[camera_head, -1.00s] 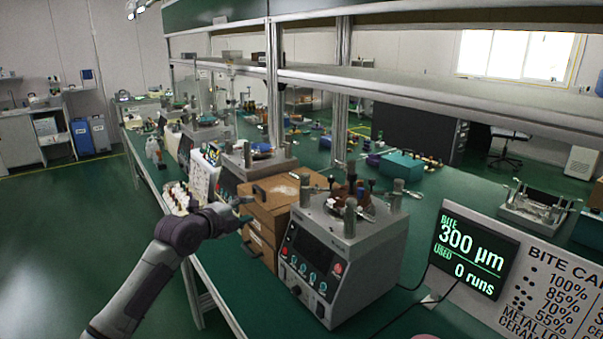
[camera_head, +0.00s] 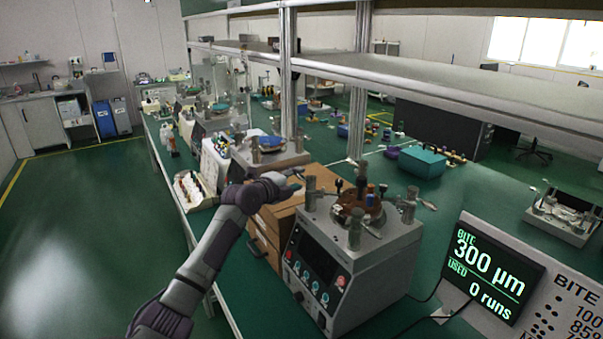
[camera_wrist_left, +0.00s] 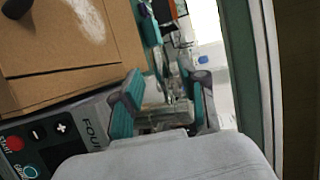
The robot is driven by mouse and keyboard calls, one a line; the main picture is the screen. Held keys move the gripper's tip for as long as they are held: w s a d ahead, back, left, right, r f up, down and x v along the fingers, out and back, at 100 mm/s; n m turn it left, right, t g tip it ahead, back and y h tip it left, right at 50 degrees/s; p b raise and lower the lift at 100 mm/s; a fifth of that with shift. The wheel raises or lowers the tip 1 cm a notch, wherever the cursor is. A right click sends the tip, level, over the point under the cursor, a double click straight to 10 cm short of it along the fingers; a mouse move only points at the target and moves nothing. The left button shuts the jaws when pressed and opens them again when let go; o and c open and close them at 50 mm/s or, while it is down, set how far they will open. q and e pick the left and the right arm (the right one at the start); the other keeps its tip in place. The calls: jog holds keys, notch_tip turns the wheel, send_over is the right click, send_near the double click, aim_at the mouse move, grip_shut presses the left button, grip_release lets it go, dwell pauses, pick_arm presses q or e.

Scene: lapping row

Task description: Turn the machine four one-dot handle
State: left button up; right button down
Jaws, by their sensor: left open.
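The front machine (camera_head: 345,265) has a dark control panel with a red button. In the left wrist view its panel (camera_wrist_left: 75,135) shows part of a word reading "FOU". Several metal posts with side handles stand on its top, among them a left post (camera_head: 310,192), a front post (camera_head: 355,234) and a right post (camera_head: 408,206). Their dot marks are too small to read. My left gripper (camera_head: 292,180) is open, just left of the left post; contact cannot be told. In the left wrist view its teal-padded fingers (camera_wrist_left: 163,97) are apart, with blurred metal parts behind.
A brown box (camera_head: 270,232) stands left of the machine, under my left arm. A display (camera_head: 487,268) reads 300 µm and 0 runs. Another similar machine (camera_head: 262,155) stands farther back. A shelf on metal uprights (camera_head: 288,75) runs above the bench.

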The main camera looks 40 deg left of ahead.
pick_arm(q)
jog(key=shift+w, duration=0.65)
jog(key=shift+w+a, duration=0.1)
jog(key=shift+w, duration=0.25)
jog(key=shift+w+f, duration=0.15)
jog(key=shift+w, duration=0.1)
jog(key=shift+w+f, duration=0.1)
jog(key=shift+w, duration=0.05)
jog(key=c, duration=0.8)
pick_arm(e)
jog(key=shift+w+r, duration=0.1)
jog(key=shift+r, duration=0.25)
jog(key=shift+w, duration=0.1)
